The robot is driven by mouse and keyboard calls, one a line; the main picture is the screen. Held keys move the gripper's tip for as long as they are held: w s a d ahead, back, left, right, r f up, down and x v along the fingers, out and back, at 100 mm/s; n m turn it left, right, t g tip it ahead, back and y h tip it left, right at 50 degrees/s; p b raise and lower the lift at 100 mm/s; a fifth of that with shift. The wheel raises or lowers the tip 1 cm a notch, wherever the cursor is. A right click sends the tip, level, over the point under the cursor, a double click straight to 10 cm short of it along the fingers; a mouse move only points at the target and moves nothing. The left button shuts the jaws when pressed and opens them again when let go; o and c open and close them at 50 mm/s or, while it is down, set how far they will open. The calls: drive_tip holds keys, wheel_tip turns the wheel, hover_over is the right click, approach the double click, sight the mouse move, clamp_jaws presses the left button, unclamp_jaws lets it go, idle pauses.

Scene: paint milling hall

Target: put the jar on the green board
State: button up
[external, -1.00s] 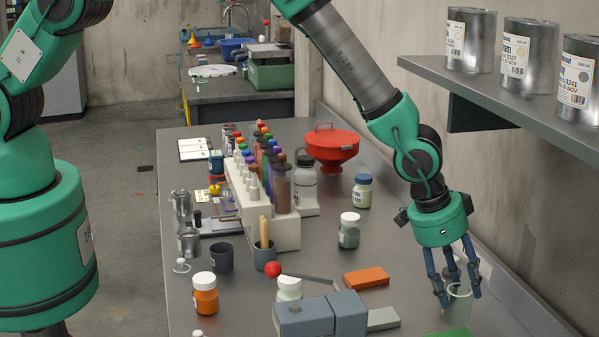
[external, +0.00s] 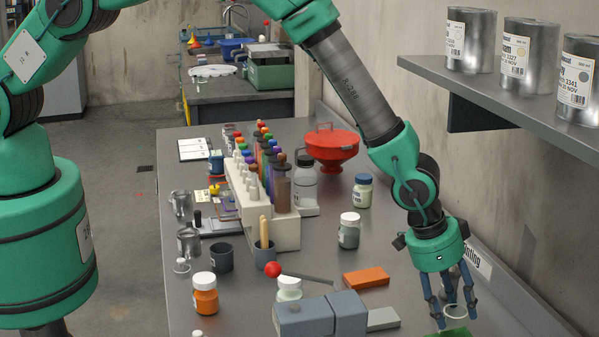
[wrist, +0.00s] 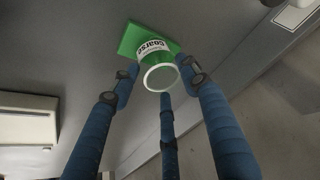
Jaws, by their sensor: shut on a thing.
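My gripper (external: 456,320) is shut on an open jar (external: 455,311) with a pale rim, near the front right of the bench. In the wrist view the jar (wrist: 153,57) sits between my blue fingers, and its white label reads "coarse". The green board (external: 458,333) shows only partly at the bottom edge of the external view. In the wrist view the green board (wrist: 132,40) lies under or just behind the jar. I cannot tell whether the jar touches it. My fingers hide part of the jar.
An orange block (external: 366,277) and a grey-blue box-shaped device (external: 320,314) lie left of my gripper. Lidded jars, including a dark green one (external: 349,232) and an orange one (external: 205,297), stand on the bench. A shelf (external: 500,92) with metal cans overhangs the right side.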

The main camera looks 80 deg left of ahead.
drive_tip(key=shift+f, duration=0.2)
drive_tip(key=o, duration=1.1)
drive_tip(key=shift+c, duration=0.2)
drive_tip(key=shift+r, duration=0.1)
drive_tip(key=shift+r, duration=0.1)
drive_tip(key=b+v, duration=0.1)
drive_tip(key=v, duration=1.1)
drive_tip(key=shift+b, duration=0.35)
drive_tip(key=shift+a, duration=0.1)
